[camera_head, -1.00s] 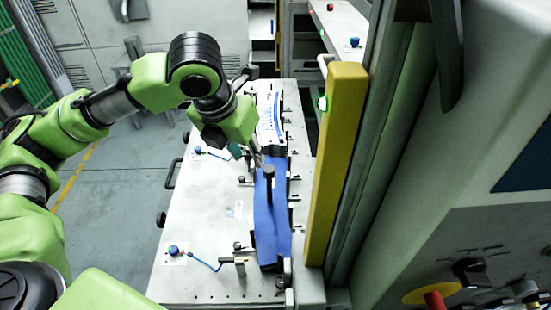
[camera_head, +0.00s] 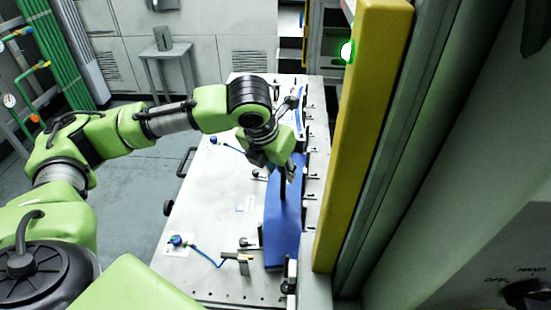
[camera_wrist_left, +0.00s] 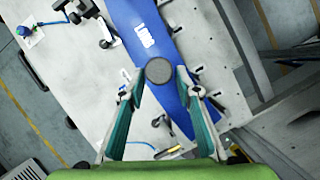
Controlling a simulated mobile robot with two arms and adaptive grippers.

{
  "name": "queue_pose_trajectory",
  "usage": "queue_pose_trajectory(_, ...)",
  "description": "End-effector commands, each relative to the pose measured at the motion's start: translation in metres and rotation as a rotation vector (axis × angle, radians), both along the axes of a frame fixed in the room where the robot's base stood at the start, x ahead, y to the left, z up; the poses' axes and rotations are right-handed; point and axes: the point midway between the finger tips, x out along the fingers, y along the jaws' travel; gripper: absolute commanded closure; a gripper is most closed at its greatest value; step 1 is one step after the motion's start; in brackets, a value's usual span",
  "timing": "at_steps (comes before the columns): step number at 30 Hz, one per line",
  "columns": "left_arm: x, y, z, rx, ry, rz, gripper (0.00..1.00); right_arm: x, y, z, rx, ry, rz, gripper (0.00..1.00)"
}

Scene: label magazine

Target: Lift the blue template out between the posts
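The blue template (camera_head: 282,222) lies lengthwise along the right side of the pale bench plate (camera_head: 208,215). It has a dark upright handle (camera_head: 283,190) with a round top, which also shows in the left wrist view (camera_wrist_left: 159,71). White print marks the blue surface in that view. My left gripper (camera_head: 288,171) is at the handle, over the template. In the left wrist view its two fingertips (camera_wrist_left: 160,76) stand either side of the round top, with a narrow gap showing; it looks open. My right gripper is not in view.
Small dark posts and clamps line the template's edges, including a clamp (camera_head: 236,258) near its front end. A blue knob (camera_head: 176,241) with a blue cable sits front left. A yellow column (camera_head: 365,130) rises close on the right.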

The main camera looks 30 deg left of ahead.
Motion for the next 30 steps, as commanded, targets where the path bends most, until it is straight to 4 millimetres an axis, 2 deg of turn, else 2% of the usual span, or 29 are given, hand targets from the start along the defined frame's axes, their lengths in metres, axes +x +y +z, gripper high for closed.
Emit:
queue_pose_trajectory(3,0.007,0.000,-0.020,0.000,0.003,0.000,0.70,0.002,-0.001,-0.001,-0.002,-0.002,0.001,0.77)
queue_pose_trajectory(9,0.016,0.000,-0.039,0.000,0.002,0.001,0.70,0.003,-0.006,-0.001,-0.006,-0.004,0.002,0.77)
queue_pose_trajectory(20,0.018,-0.001,-0.045,0.000,0.000,0.000,0.70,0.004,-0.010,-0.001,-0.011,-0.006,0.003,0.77)
queue_pose_trajectory(21,0.018,-0.001,-0.045,0.000,0.000,0.000,0.72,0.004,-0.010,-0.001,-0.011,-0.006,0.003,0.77)
queue_pose_trajectory(24,0.018,-0.001,-0.044,0.000,0.000,0.000,0.98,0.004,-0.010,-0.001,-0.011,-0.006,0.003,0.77)
queue_pose_trajectory(30,0.020,-0.001,-0.042,-0.001,-0.006,0.001,1.00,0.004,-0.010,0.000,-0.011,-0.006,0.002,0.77)
